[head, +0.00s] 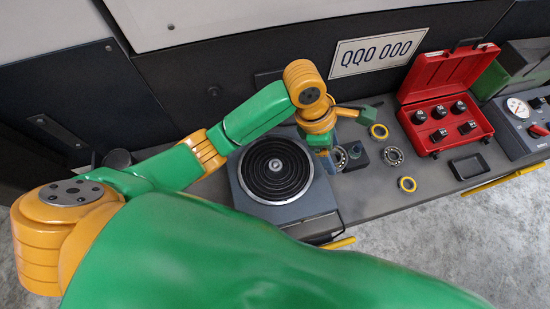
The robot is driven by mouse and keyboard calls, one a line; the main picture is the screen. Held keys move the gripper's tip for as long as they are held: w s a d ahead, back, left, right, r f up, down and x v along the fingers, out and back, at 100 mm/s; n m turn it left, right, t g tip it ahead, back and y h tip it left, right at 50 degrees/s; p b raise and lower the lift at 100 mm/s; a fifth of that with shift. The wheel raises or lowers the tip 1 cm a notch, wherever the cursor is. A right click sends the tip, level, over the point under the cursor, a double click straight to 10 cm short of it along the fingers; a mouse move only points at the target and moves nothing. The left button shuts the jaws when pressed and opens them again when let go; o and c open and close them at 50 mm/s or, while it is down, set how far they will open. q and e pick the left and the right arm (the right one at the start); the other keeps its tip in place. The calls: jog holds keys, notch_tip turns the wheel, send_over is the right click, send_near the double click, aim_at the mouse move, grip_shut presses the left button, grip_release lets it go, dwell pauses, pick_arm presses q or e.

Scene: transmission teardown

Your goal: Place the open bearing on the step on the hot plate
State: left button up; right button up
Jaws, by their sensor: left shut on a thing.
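My left gripper (328,160) points down just right of the hot plate. It is shut on a metal ring-shaped bearing (342,158), partly hidden by the fingers; I cannot tell whether it touches the bench. Another bearing (393,156), with balls showing, lies flat on the bench further right. My right gripper is not in view.
A dark block (358,157) stands beside the held bearing. Two yellow rings (379,132) (407,184) lie on the bench. An open red case (448,88) with black sockets, a black tray (468,167) and a gauge unit (520,122) stand to the right.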

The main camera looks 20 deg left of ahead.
pick_arm(q)
jog(key=n, duration=0.1)
send_over(276, 164)
jog(key=d, duration=0.3)
notch_tip(276, 164, down, 5)
jog(key=shift+t, duration=0.3)
jog(key=a+f, duration=0.1)
jog(key=f, duration=0.1)
jog(key=a+f, duration=0.1)
jog(key=f, duration=0.2)
jog(key=a+f, duration=0.2)
jog(key=shift+s+a+f, duration=0.1)
jog(key=shift+s+f, duration=0.05)
jog(key=shift+s, duration=0.05)
jog(key=shift+f, duration=0.25)
jog(key=o, duration=1.5)
jog(key=p+v, duration=0.1)
jog(key=v, duration=1.1)
jog(key=shift+r+p, duration=0.1)
jog(key=shift+p, duration=0.25)
